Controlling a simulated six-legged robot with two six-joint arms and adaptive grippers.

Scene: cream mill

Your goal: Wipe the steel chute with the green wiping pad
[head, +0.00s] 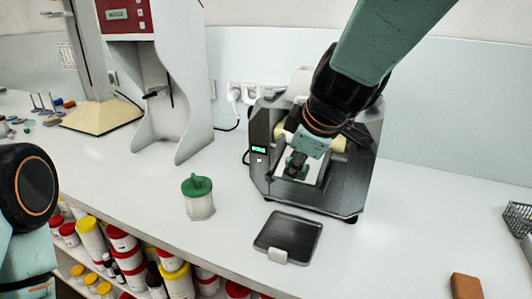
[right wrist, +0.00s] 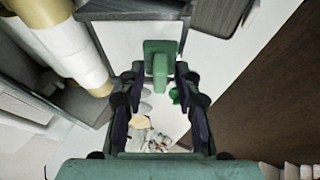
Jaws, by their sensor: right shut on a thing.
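My right gripper (head: 297,158) reaches down into the front opening of the grey mill (head: 352,185). It is shut on the green wiping pad (head: 296,168). In the right wrist view the pad (right wrist: 160,46) sits between my right gripper's fingertips (right wrist: 159,76), held by its upright grip. The pale, shiny steel chute (head: 315,172) slopes out of the mill below the rollers. It fills the area around the pad in the right wrist view (right wrist: 112,42). I cannot tell whether the pad touches it. My left gripper is out of view.
A dark tray (head: 288,238) lies before the mill. Cream rollers (right wrist: 75,48) run beside the chute. A brown block (head: 466,287) and wire basket (head: 518,216) are at right. The counter between is clear.

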